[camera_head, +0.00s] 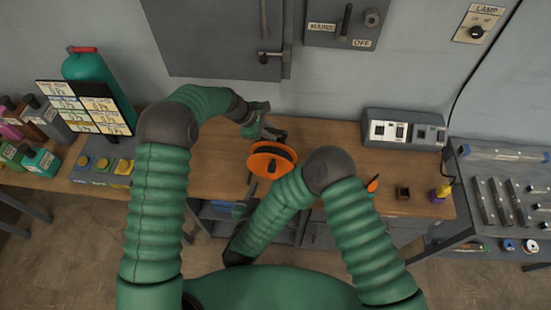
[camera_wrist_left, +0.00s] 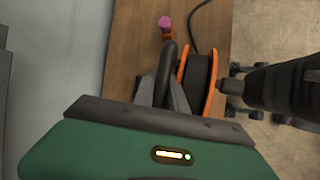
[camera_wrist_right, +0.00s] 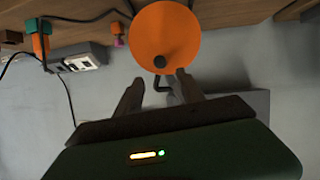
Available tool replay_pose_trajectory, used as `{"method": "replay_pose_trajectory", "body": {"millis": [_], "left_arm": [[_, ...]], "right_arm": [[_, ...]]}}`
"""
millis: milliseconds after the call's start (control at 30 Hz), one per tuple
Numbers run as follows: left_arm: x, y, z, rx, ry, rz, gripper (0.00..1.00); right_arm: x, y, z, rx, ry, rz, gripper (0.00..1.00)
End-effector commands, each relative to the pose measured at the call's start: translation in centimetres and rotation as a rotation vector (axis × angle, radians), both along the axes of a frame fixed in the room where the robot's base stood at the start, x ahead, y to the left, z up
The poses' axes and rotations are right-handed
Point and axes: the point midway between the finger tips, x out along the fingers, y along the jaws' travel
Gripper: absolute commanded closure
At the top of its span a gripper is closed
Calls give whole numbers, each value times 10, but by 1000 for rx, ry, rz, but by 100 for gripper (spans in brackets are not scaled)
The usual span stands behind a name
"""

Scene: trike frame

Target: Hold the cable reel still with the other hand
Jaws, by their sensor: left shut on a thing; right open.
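The cable reel (camera_head: 271,156) has orange discs and a dark drum and stands at the workbench's front edge. My left gripper (camera_head: 266,130) is behind it, shut on its dark handle bar (camera_wrist_left: 168,62), beside the orange rim (camera_wrist_left: 211,88). In the right wrist view, the orange disc (camera_wrist_right: 164,36) faces me with a dark knob (camera_wrist_right: 160,62) and bent crank. My right fingers (camera_wrist_right: 158,80) are open on either side of the crank; whether they touch it is unclear.
A button panel (camera_head: 103,166) is at left. A grey cabinet (camera_head: 225,40) hangs behind.

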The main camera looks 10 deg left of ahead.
Motion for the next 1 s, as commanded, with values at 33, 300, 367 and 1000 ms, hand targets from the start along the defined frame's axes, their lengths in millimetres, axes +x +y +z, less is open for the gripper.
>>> {"method": "replay_pose_trajectory", "body": {"millis": [33,300,367,1000], "left_arm": [[-4,3,-7,6,13,-2,100],[-4,3,-7,7,12,-2,100],[-4,3,-7,7,12,-2,100],[-5,3,-7,6,12,-3,100]], "right_arm": [[8,-2,-5,1,1,-4,54],[53,-8,-23,-1,0,-3,54],[62,-9,-27,-1,-1,-3,54],[85,-11,-36,-3,-2,2,68]]}}
